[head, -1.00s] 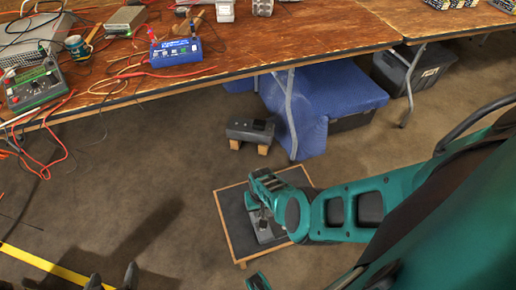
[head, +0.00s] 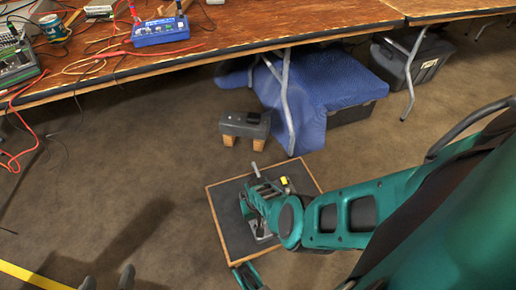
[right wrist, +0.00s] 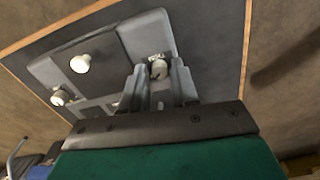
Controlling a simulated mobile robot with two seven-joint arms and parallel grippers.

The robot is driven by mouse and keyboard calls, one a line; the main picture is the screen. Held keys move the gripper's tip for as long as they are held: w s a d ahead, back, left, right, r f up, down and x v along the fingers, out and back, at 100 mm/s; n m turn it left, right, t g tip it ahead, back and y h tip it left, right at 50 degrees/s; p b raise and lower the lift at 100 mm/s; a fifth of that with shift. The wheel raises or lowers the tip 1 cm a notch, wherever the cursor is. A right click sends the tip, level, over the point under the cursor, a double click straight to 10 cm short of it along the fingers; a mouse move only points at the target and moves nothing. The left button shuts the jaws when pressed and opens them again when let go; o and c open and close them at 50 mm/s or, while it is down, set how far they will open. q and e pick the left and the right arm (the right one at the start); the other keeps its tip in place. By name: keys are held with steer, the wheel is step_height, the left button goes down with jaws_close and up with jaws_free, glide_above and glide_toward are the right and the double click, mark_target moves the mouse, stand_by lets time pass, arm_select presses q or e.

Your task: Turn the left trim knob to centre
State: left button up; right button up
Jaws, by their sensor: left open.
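A grey control panel (right wrist: 115,50) lies on a dark, wood-edged board (head: 232,225) on the floor. In the right wrist view it carries a pale round knob (right wrist: 80,62), a second knob (right wrist: 60,97) and a third knob (right wrist: 158,68). I cannot tell which is the left trim knob. My right gripper (right wrist: 159,75) has its fingers apart, with the third knob between the tips; contact is unclear. In the head view my right gripper (head: 260,205) covers much of the panel. My left gripper (head: 108,279) is open and empty at the bottom left edge.
A grey box on wooden blocks (head: 244,125) stands behind the board. A blue cloth (head: 325,85) covers a bin under the wooden table (head: 240,32), beside metal legs. Cables and a blue device (head: 160,30) lie on the table. The floor left of the board is clear.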

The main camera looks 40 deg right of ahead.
arm_select(q)
steer(key=shift+w+d+r, duration=0.1)
steer(key=shift+d+r, duration=0.05)
steer(key=shift+d, duration=0.15)
arm_select(e)
steer(key=shift+f, duration=0.1)
jaws_close()
arm_select(q)
steer(key=shift+a, duration=0.1)
arm_select(e)
steer(key=n, duration=0.4)
steer(key=shift+n+p, duration=0.35)
steer(key=shift+n, duration=0.05)
arm_select(q)
steer(key=shift+a+r, duration=0.15)
steer(key=shift+r, duration=0.05)
arm_select(e)
steer(key=n, duration=0.5)
steer(key=shift+n, duration=0.3)
